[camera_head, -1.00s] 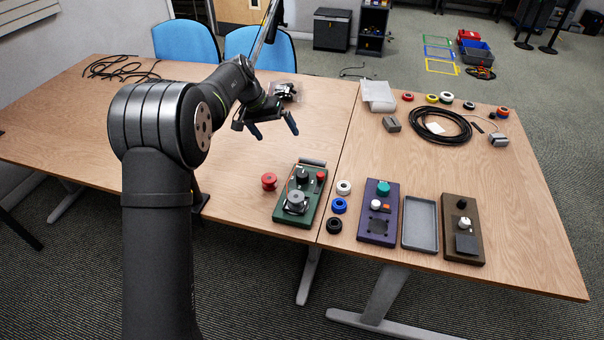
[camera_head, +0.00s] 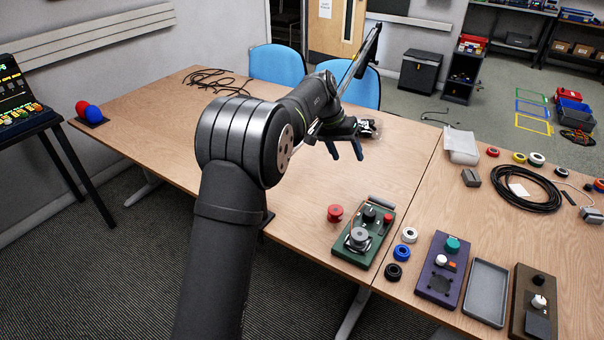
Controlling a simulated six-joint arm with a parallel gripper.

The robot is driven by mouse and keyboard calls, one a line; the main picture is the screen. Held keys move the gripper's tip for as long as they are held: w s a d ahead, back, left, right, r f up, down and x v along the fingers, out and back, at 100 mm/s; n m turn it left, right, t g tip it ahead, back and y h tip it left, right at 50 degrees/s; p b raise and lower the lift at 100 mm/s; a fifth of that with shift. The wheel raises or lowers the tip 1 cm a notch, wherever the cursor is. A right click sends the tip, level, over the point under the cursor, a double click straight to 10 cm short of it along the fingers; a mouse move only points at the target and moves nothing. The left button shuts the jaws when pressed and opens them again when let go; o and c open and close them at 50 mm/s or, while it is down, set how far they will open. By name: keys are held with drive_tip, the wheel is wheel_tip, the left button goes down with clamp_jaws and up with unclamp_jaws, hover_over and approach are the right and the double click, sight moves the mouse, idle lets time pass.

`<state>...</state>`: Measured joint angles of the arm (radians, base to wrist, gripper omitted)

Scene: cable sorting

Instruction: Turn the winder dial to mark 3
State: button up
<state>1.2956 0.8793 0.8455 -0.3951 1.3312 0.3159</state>
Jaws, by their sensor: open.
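A green box with a spool, which looks like the winder (camera_head: 346,250), sits near the front edge of the table. Its black dial (camera_head: 369,215) is on the far half of the box, beside a red button (camera_head: 388,219). A grey spool (camera_head: 358,237) is on the near half. The dial's marks and pointer are too small to read. My gripper (camera_head: 347,152) is open and empty, with its fingers pointing down. It is above the table, beyond the winder and apart from it.
A red spool (camera_head: 334,213) stands left of the winder. White (camera_head: 409,235), blue (camera_head: 401,251) and black (camera_head: 393,271) rings lie to its right. A purple box (camera_head: 439,270), a grey tray (camera_head: 484,292) and a brown box (camera_head: 533,305) follow. The table's left part is mostly clear.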

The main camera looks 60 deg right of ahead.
drive_tip(key=s+a+f+n+t+h, duration=0.2)
drive_tip(key=s+f+t, duration=0.4)
drive_tip(key=s, duration=0.4)
approach(370, 212)
drive_tip(key=shift+g, duration=0.3)
drive_tip(key=x, duration=0.8)
drive_tip(key=shift+w+d+f, duration=0.1)
drive_tip(key=shift+w+f, duration=0.2)
drive_tip(key=shift+f, duration=0.05)
drive_tip(key=c, duration=1)
